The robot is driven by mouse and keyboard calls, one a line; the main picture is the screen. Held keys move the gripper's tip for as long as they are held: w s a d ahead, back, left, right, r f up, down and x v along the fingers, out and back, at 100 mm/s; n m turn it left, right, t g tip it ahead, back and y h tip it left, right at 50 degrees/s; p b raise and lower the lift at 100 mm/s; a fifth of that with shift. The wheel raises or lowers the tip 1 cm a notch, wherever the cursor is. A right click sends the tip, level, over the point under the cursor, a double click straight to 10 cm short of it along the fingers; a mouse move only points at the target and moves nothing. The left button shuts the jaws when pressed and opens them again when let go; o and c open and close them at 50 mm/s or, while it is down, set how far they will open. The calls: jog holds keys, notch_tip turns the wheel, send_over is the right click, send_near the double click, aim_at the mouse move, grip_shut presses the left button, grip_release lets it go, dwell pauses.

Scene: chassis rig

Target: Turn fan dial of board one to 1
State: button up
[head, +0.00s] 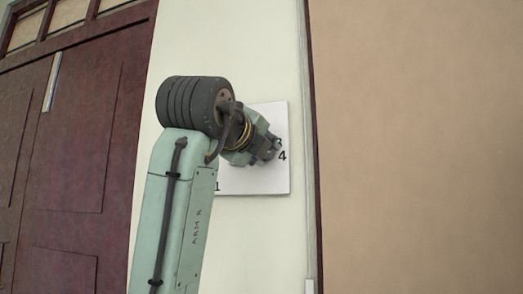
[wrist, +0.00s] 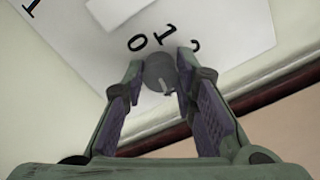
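In the wrist view, a round grey dial (wrist: 160,72) sits on the white board (wrist: 235,25), with a small light mark on its lower side. Digits 0 and 1 stand just above it, and a third digit is partly hidden by the right finger. My gripper (wrist: 161,62) has its two fingers spread on either side of the dial; I cannot tell whether they touch it. In the head view, the board (head: 272,180) hangs on the pale wall and my gripper (head: 270,148) is at its face, hiding the dial.
A dark red panelled door (head: 75,165) stands at the left and a tan surface (head: 415,150) at the right. A lighter rectangle (wrist: 115,10) and another digit show on the board. In the head view, a 4 shows right of my gripper and a 1 lower left.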

grip_shut()
jog(key=shift+n, duration=0.3)
jog(key=shift+d+n, duration=0.15)
jog(key=shift+n, duration=14.25)
jog(key=shift+f+n, duration=0.1)
jog(key=shift+n, duration=0.2)
